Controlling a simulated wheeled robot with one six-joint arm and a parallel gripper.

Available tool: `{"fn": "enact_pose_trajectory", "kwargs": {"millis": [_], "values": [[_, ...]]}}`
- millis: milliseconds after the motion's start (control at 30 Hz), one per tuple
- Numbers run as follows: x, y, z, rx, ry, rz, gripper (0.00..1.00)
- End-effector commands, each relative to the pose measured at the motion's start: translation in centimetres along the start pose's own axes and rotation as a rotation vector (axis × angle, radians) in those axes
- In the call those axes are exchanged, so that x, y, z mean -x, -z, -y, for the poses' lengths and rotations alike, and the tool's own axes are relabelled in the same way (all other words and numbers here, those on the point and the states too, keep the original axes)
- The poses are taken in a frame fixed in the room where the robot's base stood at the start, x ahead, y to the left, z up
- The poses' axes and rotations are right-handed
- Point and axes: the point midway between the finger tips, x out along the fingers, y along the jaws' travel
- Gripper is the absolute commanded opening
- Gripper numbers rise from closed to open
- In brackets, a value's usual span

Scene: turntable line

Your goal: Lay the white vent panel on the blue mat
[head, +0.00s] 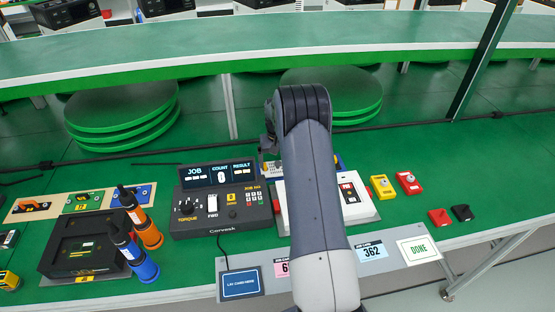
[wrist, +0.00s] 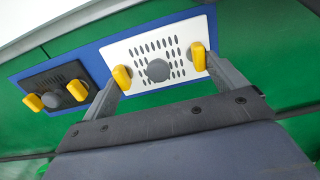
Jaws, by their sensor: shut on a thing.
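The white vent panel (wrist: 178,45), with slots, a round grey knob and two yellow tabs, shows in the wrist view. My gripper (wrist: 160,78) is shut on it, one finger at each short end. The panel overlaps the right part of the blue mat (wrist: 95,62) in this view; I cannot tell whether it touches the mat or hangs just above. A dark panel (wrist: 44,84) with yellow tabs and a grey knob lies on the mat to the left. In the head view my arm hides most of the mat and the gripper.
Yellow and red blocks (head: 383,186) lie further right. Orange and blue drivers (head: 140,225) stand at the left beside a black tray (head: 60,260).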

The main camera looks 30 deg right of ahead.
Motion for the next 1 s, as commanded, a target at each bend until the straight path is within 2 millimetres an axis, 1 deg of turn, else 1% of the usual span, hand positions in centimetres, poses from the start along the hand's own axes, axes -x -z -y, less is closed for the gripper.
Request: {"fn": "enact_pose_trajectory", "kwargs": {"millis": [667,700,767,1000], "values": [[-1.07,0.0,0.0,0.0,0.0,0.0,0.68],[-0.99,0.01,0.0,0.0,0.0,0.0,0.95],[-0.99,0.0,0.0,0.0,0.0,0.0,1.0],[-1.02,-0.01,0.0,0.0,0.0,0.0,1.0]]}}
